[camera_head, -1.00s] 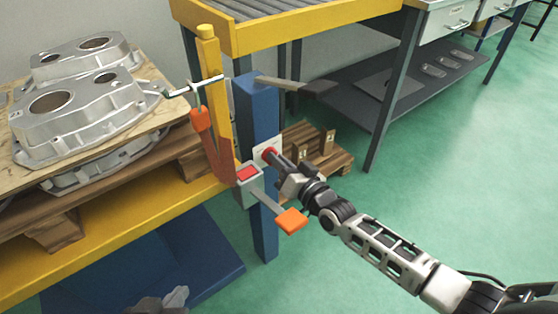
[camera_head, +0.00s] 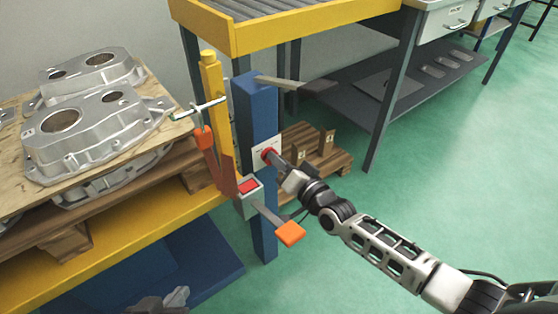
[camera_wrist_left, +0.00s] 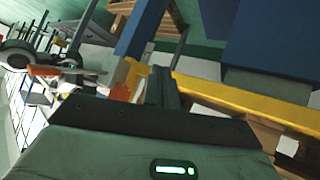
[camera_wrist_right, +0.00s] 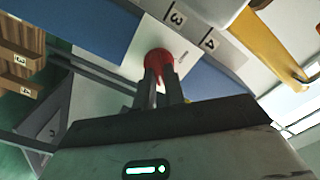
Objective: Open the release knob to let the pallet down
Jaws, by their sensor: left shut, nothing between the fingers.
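The red release knob (camera_head: 268,153) sits on a white plate on the blue post (camera_head: 258,115). My right gripper (camera_head: 281,164) is at the knob; in the right wrist view its fingers (camera_wrist_right: 160,83) are closed around the knob (camera_wrist_right: 158,58). The pallet (camera_head: 150,182) carries aluminium castings (camera_head: 95,132) on a board, above the yellow lift frame (camera_head: 120,237). My left gripper (camera_wrist_left: 161,75) is shut and empty in the left wrist view, with the yellow frame (camera_wrist_left: 215,98) beyond. In the head view it is at most partly visible at the bottom edge.
An orange-ended lever (camera_head: 290,233) and a box with a red button (camera_head: 248,187) are close below the right gripper. A yellow roller table (camera_head: 310,28) stands behind. Another wooden pallet (camera_head: 335,160) lies on the floor. Green floor (camera_head: 450,200) is clear at right.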

